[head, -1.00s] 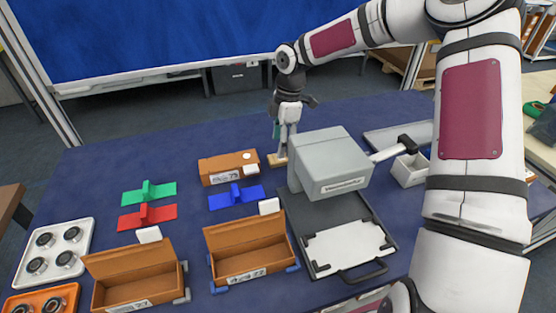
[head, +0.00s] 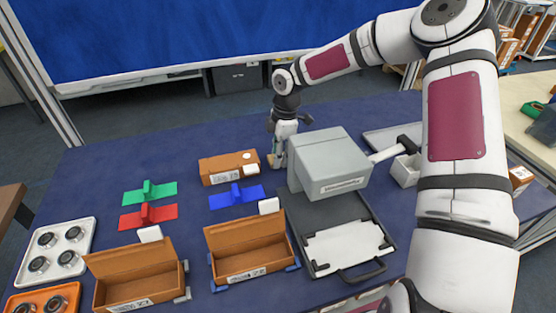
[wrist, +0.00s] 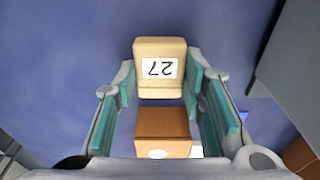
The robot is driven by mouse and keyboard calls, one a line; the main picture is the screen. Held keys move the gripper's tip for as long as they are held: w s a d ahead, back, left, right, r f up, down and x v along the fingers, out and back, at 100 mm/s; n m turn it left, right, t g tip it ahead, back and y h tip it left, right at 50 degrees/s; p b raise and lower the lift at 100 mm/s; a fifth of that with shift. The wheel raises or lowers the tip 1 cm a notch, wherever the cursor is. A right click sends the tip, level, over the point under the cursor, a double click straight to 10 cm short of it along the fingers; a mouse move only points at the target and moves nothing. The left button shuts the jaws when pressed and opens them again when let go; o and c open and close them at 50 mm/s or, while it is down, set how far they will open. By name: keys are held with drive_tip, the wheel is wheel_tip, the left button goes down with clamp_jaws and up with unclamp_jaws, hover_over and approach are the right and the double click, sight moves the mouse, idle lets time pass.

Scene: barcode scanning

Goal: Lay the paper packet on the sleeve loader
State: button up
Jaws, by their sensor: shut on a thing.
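The paper packet (wrist: 160,52) is tan with a white label reading 27, upside down in the wrist view. My gripper (wrist: 160,88) is shut on it, with a teal-padded finger at either side. In the head view my gripper (head: 278,152) points down behind the grey machine, low over the table. A small tan part of the packet (head: 271,160) shows at its fingertips. I cannot tell if it touches the table. The grey machine (head: 330,165), with a lever and front label, may be the sleeve loader; its name is not readable.
A closed brown box (head: 228,168) stands left of my gripper and also shows in the wrist view (wrist: 162,122). A blue holder (head: 236,197), red holder (head: 147,216) and green holder (head: 149,192) lie left. A white plate (head: 345,248) lies before the machine. The back left is clear.

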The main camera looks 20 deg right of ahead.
wheel_tip(320, 180, up, 24)
drive_tip(key=p, duration=0.2)
drive_tip(key=shift+p, duration=0.4)
idle(0.4)
